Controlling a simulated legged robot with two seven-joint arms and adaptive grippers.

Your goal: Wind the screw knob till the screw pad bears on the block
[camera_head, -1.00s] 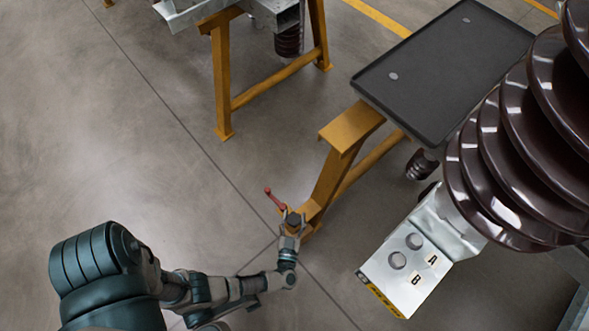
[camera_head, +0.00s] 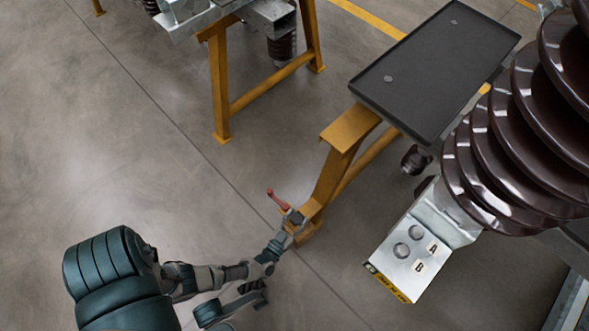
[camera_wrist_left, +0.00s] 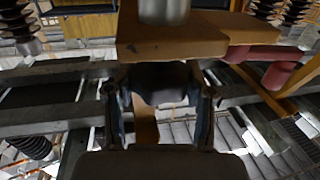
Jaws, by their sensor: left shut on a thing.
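My left gripper (camera_head: 294,222) is shut at the foot of the orange trestle leg, on what looks like the dark screw knob. In the left wrist view the gripper's two fingers (camera_wrist_left: 160,108) stand either side of this dark screw knob (camera_wrist_left: 160,78), just under an orange-brown plate (camera_wrist_left: 170,38). A grey cylinder (camera_wrist_left: 163,10) rises above the plate. A red handle (camera_head: 277,199) sticks out beside the gripper; a thick red part (camera_wrist_left: 270,62) shows at right in the wrist view. I cannot make out the screw pad or the block. My right gripper is not in view.
The orange trestle (camera_head: 345,140) stands by a dark tray (camera_head: 425,75). A metal box marked A and B (camera_head: 408,255) and a large brown ribbed insulator (camera_head: 510,150) stand at right. Another orange trestle (camera_head: 220,90) is at the back. The floor at left is clear.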

